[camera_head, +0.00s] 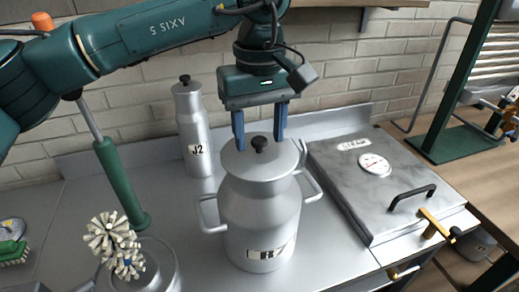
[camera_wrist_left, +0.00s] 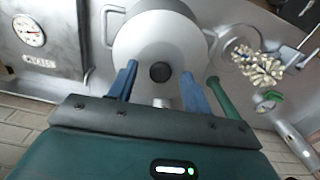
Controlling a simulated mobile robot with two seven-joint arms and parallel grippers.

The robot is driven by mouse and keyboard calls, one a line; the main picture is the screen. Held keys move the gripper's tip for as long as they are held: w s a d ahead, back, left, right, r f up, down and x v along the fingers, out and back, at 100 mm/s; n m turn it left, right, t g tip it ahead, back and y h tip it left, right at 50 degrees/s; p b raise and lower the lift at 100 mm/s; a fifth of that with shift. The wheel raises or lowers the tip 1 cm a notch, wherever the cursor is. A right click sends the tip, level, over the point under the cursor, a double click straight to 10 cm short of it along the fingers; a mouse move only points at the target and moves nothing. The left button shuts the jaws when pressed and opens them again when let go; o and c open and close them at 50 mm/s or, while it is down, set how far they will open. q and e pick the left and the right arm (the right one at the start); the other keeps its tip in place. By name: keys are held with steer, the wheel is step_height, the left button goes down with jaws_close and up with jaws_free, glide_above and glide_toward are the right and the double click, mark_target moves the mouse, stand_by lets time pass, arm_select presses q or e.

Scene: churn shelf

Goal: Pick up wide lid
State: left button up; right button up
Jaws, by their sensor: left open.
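The wide lid (camera_head: 240,160) is a grey metal disc with a black knob (camera_head: 259,144). It sits on top of the wide metal churn (camera_head: 262,215), which has two side handles and a label on its front. My left gripper (camera_head: 260,140) points down above the lid, its two blue fingers open on either side of the knob. In the left wrist view the lid (camera_wrist_left: 160,35) fills the upper middle, with the knob (camera_wrist_left: 160,72) between the open blue fingers. I cannot tell whether the fingertips touch the lid. My right gripper is not in view.
A narrow churn (camera_head: 192,130) labelled J2 stands behind to the left. A grey hinged box (camera_head: 370,205) with a gauge and black handle lies to the right. A green-handled brush (camera_head: 118,185) and white bristle heads (camera_head: 113,240) are at the left. A brick wall (camera_head: 340,60) stands behind.

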arm_select(q)
steer(key=shift+f, duration=0.7)
steer(key=shift+c, duration=0.4)
jaws_close()
